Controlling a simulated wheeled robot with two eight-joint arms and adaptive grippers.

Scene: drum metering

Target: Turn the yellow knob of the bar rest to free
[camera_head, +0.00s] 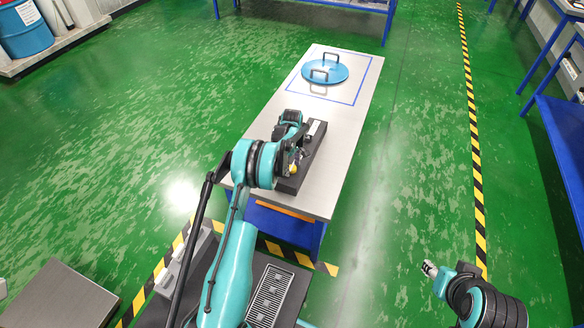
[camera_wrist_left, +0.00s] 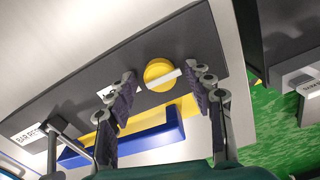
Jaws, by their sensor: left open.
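The yellow knob (camera_wrist_left: 158,71) sits on the dark panel of the bar rest (camera_wrist_left: 85,90), with a white bar across its lower part, slightly tilted. A label reading BAR REST shows at the panel's left end; a smaller label left of the knob is partly covered by a finger. My left gripper (camera_wrist_left: 164,82) is open, one finger on each side of the knob, with gaps visible; contact is not seen. In the head view the left gripper (camera_head: 294,163) is over the dark bar rest (camera_head: 316,152) and hides most of the knob. My right gripper (camera_head: 429,268) is away at lower right, too small to judge.
The light table (camera_head: 352,115) carries a blue round lid (camera_head: 337,73) with two dark handles inside a blue outline. Green floor surrounds the table.

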